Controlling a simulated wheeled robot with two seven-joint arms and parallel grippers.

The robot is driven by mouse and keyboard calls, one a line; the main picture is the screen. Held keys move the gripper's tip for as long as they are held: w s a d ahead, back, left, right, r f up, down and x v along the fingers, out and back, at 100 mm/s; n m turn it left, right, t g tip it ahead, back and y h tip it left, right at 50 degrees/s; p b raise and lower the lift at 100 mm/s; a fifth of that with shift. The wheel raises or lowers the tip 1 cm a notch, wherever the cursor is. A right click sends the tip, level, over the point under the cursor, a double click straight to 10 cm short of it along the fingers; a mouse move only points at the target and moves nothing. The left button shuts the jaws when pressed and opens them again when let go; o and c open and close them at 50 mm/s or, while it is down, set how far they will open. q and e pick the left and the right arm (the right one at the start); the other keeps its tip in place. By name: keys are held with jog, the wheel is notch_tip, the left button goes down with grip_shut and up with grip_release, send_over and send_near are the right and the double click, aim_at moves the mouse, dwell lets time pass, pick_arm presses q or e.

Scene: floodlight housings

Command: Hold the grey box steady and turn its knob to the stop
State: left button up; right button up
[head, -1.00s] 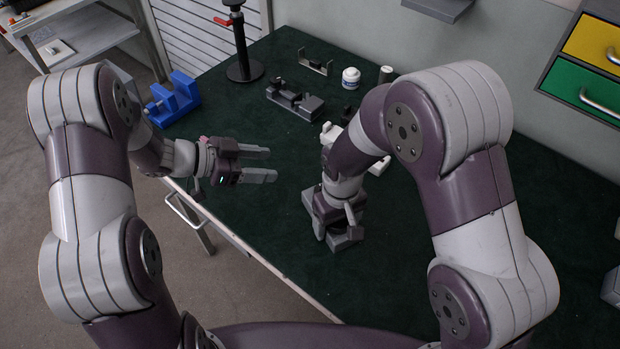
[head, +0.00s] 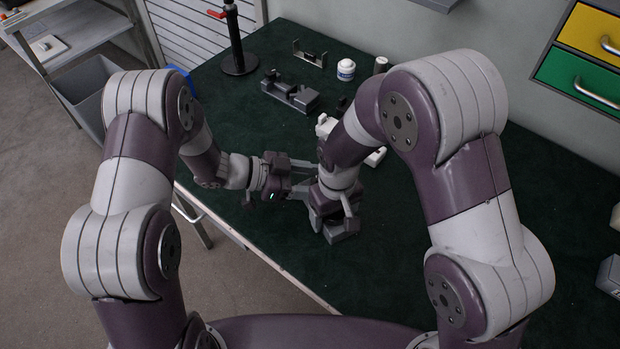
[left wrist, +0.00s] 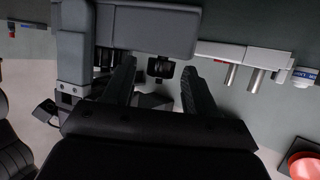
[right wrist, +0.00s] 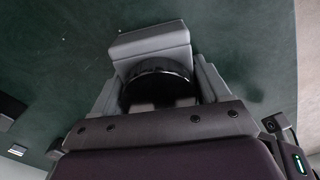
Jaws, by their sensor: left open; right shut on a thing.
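The grey box (head: 341,234) stands on the dark green table under my right gripper (head: 333,212), which comes down from above and is shut on it. In the right wrist view the grey box (right wrist: 150,45) shows beyond the fingers, with a round black part (right wrist: 158,80) between them; I cannot tell for sure that this is the knob. My left gripper (head: 312,180) is open, pointing right, close beside my right gripper. In the left wrist view a small dark part (left wrist: 160,70) lies beyond and between its open fingers. Contact there cannot be made out.
A grey clamp-like fixture (head: 290,92), a thin bracket (head: 309,55) and a white jar (head: 346,69) stand at the back. A black post (head: 237,45) stands at the back left. A white part (head: 375,157) lies behind my right gripper. The table's right side is largely clear.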

pick_arm(q)
grip_shut()
jog(key=shift+m+g, duration=0.3)
jog(key=shift+g, duration=0.1)
jog(key=m+g, duration=0.2)
jog(key=g, duration=0.1)
jog(key=shift+w+m, duration=0.3)
jog(key=shift+m, duration=0.1)
jog(key=m+g, duration=0.3)
jog(key=g, duration=0.1)
jog(key=shift+w+m+g+y, duration=0.2)
jog(key=shift+m+g+y, duration=0.1)
jog(key=shift+m+y, duration=0.1)
jog(key=m+g+y, duration=0.1)
jog(key=m+g, duration=0.1)
jog(key=m+g+y, duration=0.1)
jog(key=m, duration=0.1)
jog(key=shift+w+d+g+y, duration=0.15)
jog(key=shift+d+g+y, duration=0.05)
jog(key=shift+g+y, duration=0.2)
jog(key=shift+w+d+m+g+y, duration=0.1)
jog(key=shift+m+g+y, duration=0.9)
jog(key=shift+m+y, duration=0.35)
pick_arm(e)
jog(key=shift+w, duration=0.1)
